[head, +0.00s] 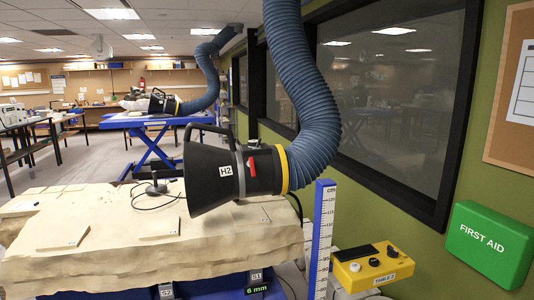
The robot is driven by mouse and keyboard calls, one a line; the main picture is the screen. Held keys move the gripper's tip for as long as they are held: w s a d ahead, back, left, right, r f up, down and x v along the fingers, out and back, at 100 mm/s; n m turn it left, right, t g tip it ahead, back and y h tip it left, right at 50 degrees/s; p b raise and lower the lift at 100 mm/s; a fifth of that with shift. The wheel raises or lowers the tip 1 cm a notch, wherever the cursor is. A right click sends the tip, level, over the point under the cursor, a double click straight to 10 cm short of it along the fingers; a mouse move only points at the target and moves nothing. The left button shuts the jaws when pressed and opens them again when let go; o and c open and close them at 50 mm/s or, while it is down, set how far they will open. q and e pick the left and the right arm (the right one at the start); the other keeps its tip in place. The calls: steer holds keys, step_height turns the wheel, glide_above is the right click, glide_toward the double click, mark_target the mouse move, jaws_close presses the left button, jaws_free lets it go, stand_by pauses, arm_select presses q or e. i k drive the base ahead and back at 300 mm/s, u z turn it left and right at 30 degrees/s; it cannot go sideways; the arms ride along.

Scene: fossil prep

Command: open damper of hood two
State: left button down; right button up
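Hood two (213,173) is a black funnel-shaped hood labelled H2, hanging over a large pale fossil block. Its wide mouth faces left and a little down. A small red damper lever (251,168) sits on the side of its collar, by a yellow ring (283,169). The lever stands roughly upright, slightly tilted. A black loop handle (206,130) is on top of the hood. A blue corrugated hose (312,90) runs up from it. Neither of my grippers is in the head view.
The pale block (120,245) fills the lower left. A blue measuring post (321,240) and a yellow control box (372,266) stand at the right, near a green first aid box (491,243) on the wall. Another hood (161,102) hangs at a blue lift table behind.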

mark_target(251, 164)
steer(key=k, duration=0.6)
steer(key=z, duration=0.2)
steer(key=i, duration=0.45)
steer(key=z, duration=0.6)
steer(key=i, duration=1.6)
steer(key=u, duration=0.8)
